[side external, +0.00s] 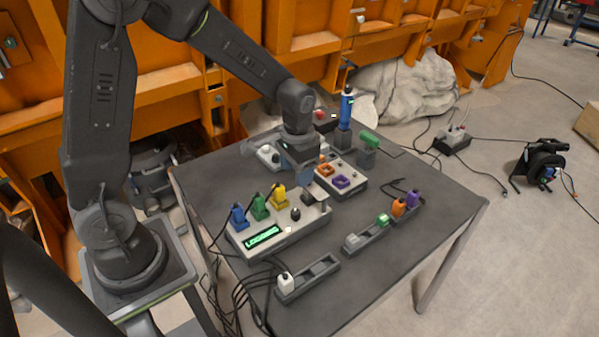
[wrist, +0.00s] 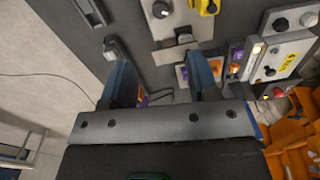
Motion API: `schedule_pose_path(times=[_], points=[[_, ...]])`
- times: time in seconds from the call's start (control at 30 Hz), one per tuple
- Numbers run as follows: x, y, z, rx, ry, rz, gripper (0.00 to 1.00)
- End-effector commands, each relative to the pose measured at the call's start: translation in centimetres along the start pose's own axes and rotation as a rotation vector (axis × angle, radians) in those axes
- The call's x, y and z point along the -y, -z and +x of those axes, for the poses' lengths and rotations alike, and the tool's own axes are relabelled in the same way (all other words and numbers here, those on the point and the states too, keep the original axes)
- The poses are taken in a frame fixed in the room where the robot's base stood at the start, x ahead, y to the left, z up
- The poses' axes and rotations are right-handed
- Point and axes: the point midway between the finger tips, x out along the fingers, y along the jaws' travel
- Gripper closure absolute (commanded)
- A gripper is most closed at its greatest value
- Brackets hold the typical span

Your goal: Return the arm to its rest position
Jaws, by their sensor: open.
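My gripper (side external: 305,180) hangs from the arm over the middle of the dark table (side external: 435,210). It points down between the box with the green lit display (side external: 262,237) and the rear box with orange and purple sockets (side external: 350,184). In the wrist view its two blue fingers (wrist: 160,80) are spread apart, with nothing seen held between them. Part of the rear box is hidden behind the gripper in the side view. Whether the fingertips touch anything below is not clear.
Blue, green and yellow plugs (side external: 279,194) stand on the display box. A rack with several coloured connectors (side external: 372,236) and a rack with a white connector (side external: 318,276) lie in front. A blue upright tool (side external: 346,106) and a green-handled one (side external: 369,139) stand behind. Cables hang off the left edge.

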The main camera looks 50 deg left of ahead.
Motion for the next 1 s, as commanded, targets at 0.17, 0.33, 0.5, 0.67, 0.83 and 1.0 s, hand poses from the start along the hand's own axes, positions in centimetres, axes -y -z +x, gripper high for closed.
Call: schedule_pose_path(times=[0.17,0.33,0.5,0.67,0.83,1.0], points=[[-0.5,-1.6,-4.1,-0.079,0.004,-0.011,0.45],[-1.4,-5.1,-9.2,-0.192,0.003,-0.031,0.45],[-2.4,-9.2,-13.0,-0.305,-0.004,-0.048,0.45],[-3.1,-12.9,-15.0,-0.401,-0.014,-0.063,0.45],[-3.5,-15.4,-15.8,-0.464,-0.024,-0.071,0.45],[-3.7,-16.1,-15.9,-0.483,-0.028,-0.074,0.45]])
